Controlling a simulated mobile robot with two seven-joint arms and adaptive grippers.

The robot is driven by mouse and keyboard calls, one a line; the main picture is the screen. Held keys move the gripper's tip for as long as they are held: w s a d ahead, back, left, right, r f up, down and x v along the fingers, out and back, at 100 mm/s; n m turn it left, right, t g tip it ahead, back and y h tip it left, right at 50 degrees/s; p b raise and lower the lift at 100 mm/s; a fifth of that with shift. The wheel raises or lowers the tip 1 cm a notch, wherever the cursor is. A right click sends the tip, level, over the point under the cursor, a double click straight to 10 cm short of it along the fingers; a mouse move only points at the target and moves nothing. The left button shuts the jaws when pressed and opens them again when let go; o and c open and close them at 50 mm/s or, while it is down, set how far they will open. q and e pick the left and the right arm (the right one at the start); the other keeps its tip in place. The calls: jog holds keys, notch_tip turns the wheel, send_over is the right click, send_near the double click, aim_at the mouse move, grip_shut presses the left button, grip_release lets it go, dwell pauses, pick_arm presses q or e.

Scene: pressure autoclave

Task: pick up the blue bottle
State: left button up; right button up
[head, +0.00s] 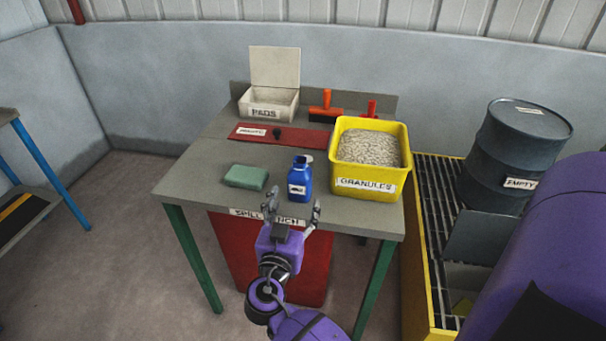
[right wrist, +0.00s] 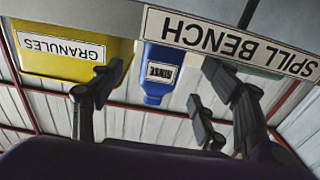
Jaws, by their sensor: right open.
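The blue bottle (head: 300,180) stands upright near the front edge of the spill bench (head: 200,175), with a small white label on its front. My right gripper (head: 293,212) is open at the bench's front edge, just in front of the bottle. In the right wrist view the picture is upside down, and the bottle (right wrist: 160,72) shows between the two spread fingers (right wrist: 155,100), with nothing gripped. The bench's front edge hides the bottle's base there. My left gripper does not show.
A yellow granules bin (head: 370,185) stands close right of the bottle. A green sponge-like block (head: 246,176) lies to its left. Behind are a red mat (head: 270,137), an open pads box (head: 268,105) and two red-handled tools. A dark drum (head: 515,150) stands on a grating at right.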

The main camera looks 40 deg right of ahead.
aim_at(297, 189)
jog(key=shift+w+d+r, duration=0.1)
jog(key=shift+w+d, duration=0.2)
jog(key=p+x, duration=0.1)
jog(key=x, duration=0.3)
jog(key=p+x, duration=0.1)
jog(key=x, duration=0.1)
jog(key=shift+w+r+p, duration=0.25)
jog(key=shift+r+p, duration=0.05)
jog(key=shift+r, duration=0.1)
jog(key=shift+w+d+f, duration=0.15)
jog(key=shift+w+d, duration=0.05)
jog(key=shift+d, duration=0.1)
jog(key=shift+c, duration=0.4)
jog(key=c, duration=1.2)
jog(key=shift+c, duration=0.2)
